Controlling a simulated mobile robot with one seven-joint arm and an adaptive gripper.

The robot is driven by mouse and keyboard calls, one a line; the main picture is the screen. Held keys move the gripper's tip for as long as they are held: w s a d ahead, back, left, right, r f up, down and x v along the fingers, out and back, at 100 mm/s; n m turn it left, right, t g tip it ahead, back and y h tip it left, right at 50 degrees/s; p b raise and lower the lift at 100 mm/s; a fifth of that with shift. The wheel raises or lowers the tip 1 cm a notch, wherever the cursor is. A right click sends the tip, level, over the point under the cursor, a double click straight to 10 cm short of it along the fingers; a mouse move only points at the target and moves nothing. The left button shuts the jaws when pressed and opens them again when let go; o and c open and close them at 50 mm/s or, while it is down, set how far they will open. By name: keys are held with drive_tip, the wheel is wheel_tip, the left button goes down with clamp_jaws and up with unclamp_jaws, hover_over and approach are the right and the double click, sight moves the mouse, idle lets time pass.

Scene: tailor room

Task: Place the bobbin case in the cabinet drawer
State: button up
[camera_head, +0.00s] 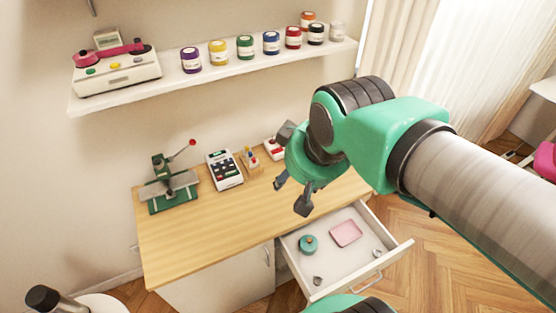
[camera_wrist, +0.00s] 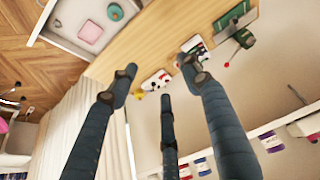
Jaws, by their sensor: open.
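The cabinet drawer (camera_head: 348,268) is pulled open below the right end of the wooden table. In it lie a round teal item (camera_head: 308,244), a pink tray (camera_head: 346,233) and two small grey metallic items, one near the front left (camera_head: 317,281) and one at the right (camera_head: 377,253). Either grey item may be the bobbin case; they are too small to tell. My gripper (camera_head: 292,193) is open and empty above the table's right part, behind and above the drawer. The drawer also shows at the upper left of the wrist view (camera_wrist: 64,43), beyond my spread fingers (camera_wrist: 158,78).
On the wooden tabletop (camera_head: 200,235) stand a green press (camera_head: 170,190), a calculator-like device (camera_head: 224,170) and small items near the wall. A wall shelf (camera_head: 200,82) above holds several colored jars and a white machine (camera_head: 115,70). The tabletop's front is clear.

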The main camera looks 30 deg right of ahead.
drive_tip(key=shift+s+a+r+m, duration=0.3)
drive_tip(key=shift+s+a+r, duration=0.3)
drive_tip(key=shift+s+a, duration=0.35)
idle(0.9)
